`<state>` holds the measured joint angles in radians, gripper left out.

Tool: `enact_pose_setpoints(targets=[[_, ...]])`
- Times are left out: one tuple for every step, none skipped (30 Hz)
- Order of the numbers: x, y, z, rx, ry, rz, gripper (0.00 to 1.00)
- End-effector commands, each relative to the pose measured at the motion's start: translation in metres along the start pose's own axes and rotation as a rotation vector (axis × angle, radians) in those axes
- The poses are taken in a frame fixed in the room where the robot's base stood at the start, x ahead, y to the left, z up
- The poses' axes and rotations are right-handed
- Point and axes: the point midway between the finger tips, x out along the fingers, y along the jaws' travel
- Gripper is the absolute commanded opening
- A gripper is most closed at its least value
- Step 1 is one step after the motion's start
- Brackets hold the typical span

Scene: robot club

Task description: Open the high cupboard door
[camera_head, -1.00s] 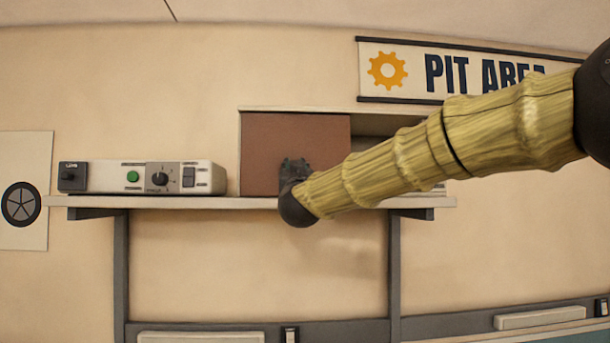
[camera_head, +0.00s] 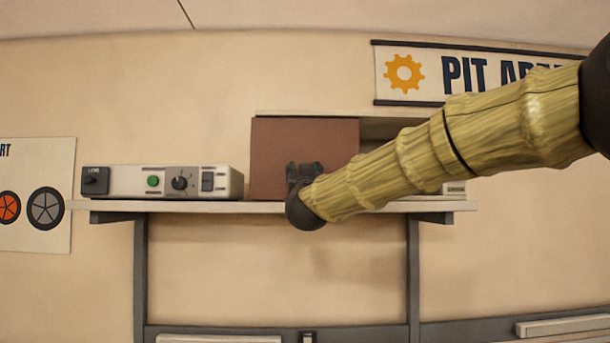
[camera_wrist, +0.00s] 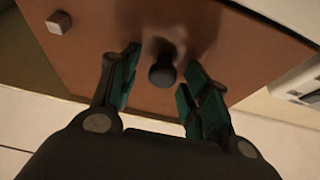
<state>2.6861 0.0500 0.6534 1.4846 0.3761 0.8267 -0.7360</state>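The brown cupboard door (camera_head: 275,155) is in the middle of the head view, above a wall shelf. To its right the cupboard's pale recess (camera_head: 385,128) shows, partly hidden by my arm. My gripper (camera_head: 304,170) is at the lower middle of the door. In the wrist view the door (camera_wrist: 95,55) fills the upper part. A dark round knob (camera_wrist: 162,74) stands out from it, between the two green-padded fingers of my gripper (camera_wrist: 160,85). The fingers are apart, with visible gaps beside the knob; I cannot tell whether either touches it.
A control box (camera_head: 160,182) stands on the shelf (camera_head: 180,206), close left of the door. A small pale block (camera_wrist: 58,22) shows on the door in the wrist view. The Pit Area sign (camera_head: 425,80) hangs at upper right.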

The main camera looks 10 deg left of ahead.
Motion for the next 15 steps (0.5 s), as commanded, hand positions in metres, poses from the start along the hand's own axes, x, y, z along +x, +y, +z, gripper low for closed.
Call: enact_pose_setpoints(targets=[[0.000, 0.000, 0.000, 0.000, 0.000, 0.000, 0.46], [0.000, 0.000, 0.000, 0.000, 0.000, -0.001, 0.46], [-0.001, -0.001, 0.000, 0.000, 0.000, -0.001, 0.46], [-0.002, -0.001, 0.000, 0.000, -0.001, -0.001, 0.46], [-0.003, -0.001, 0.000, 0.000, -0.001, -0.001, 0.46], [-0.005, -0.001, 0.001, -0.001, -0.001, -0.001, 0.46], [-0.008, -0.001, 0.000, -0.001, -0.001, -0.001, 0.46], [-0.010, -0.001, 0.000, -0.001, -0.001, -0.002, 0.46], [-0.015, -0.001, -0.001, -0.001, -0.001, -0.002, 0.46], [-0.019, -0.001, 0.000, 0.000, -0.001, -0.002, 0.46], [-0.024, 0.000, -0.001, 0.000, 0.000, -0.001, 0.46], [-0.030, 0.000, 0.000, -0.001, -0.001, -0.001, 0.46], [-0.035, 0.000, -0.001, -0.001, -0.001, -0.001, 0.46], [-0.041, 0.000, -0.001, -0.002, -0.001, -0.002, 0.46], [-0.049, 0.000, 0.000, -0.001, -0.001, -0.001, 0.46]])
